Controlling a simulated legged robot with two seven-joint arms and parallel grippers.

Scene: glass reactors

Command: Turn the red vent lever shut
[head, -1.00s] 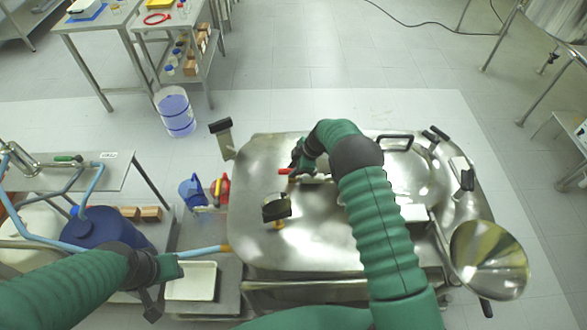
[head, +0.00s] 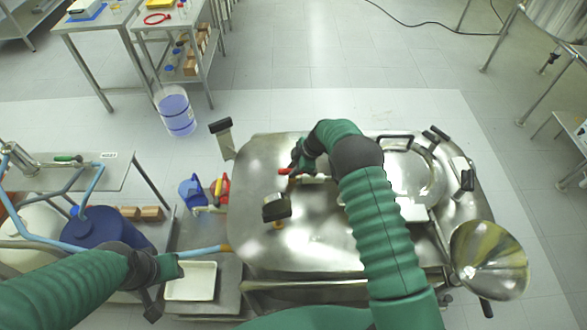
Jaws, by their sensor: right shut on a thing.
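The red vent lever (head: 284,171) sticks out at the left of my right gripper (head: 293,177), on top of the steel reactor lid (head: 300,230). My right gripper is shut on the lever, and its wrist hides part of the valve. A pale pipe piece shows just right of the gripper. My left arm comes in at the lower left, and my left gripper (head: 155,290) hangs low beside the white tray; whether its jaws are open does not show clearly.
A steel funnel (head: 488,260) stands at the lid's right. A black-topped fitting (head: 277,207) rises from the lid near the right gripper. A white tray (head: 191,281), a blue drum (head: 95,232) and a blue hose (head: 203,251) are at left. Open floor lies behind.

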